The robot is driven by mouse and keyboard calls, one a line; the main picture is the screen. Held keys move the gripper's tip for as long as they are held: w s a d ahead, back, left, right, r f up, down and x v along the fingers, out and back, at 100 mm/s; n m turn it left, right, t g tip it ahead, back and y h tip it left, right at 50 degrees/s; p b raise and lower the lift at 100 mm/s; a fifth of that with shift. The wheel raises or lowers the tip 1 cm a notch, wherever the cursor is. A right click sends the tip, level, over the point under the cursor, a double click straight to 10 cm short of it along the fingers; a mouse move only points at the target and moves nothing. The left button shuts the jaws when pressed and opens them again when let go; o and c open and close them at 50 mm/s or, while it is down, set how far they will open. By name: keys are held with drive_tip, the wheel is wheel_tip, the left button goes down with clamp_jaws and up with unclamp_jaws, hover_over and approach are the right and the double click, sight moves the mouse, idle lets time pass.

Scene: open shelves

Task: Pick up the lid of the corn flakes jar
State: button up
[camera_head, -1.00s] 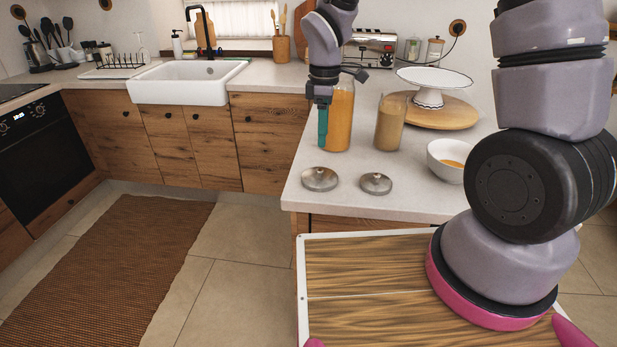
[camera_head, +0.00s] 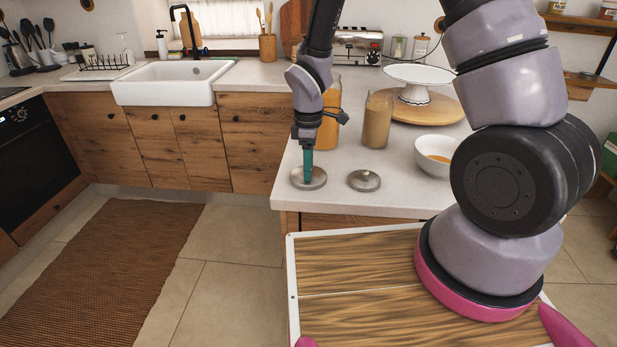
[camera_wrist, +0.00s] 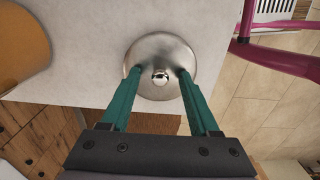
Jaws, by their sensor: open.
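Two round silver metal lids with small knobs lie on the counter near its front edge. The left lid (camera_head: 318,183) is under my gripper (camera_head: 307,180). In the wrist view this lid (camera_wrist: 163,53) is in front of my gripper (camera_wrist: 158,72), with one open teal finger on each side of its round knob (camera_wrist: 160,77). I cannot tell whether the fingers touch the lid. The smaller right lid (camera_head: 364,181) is apart from my gripper. An open glass jar with orange-brown contents (camera_head: 330,125) stands behind my wrist, partly hidden. A second jar with tan contents (camera_head: 377,120) stands to its right.
A white bowl (camera_head: 434,168) with orange contents stands at the right. A white cake stand (camera_head: 415,92) on a round wooden board (camera_head: 445,112) is behind it. The counter's front edge (camera_head: 350,212) is close to the lids.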

drive_tip(key=shift+c, duration=0.4)
clamp_jaws()
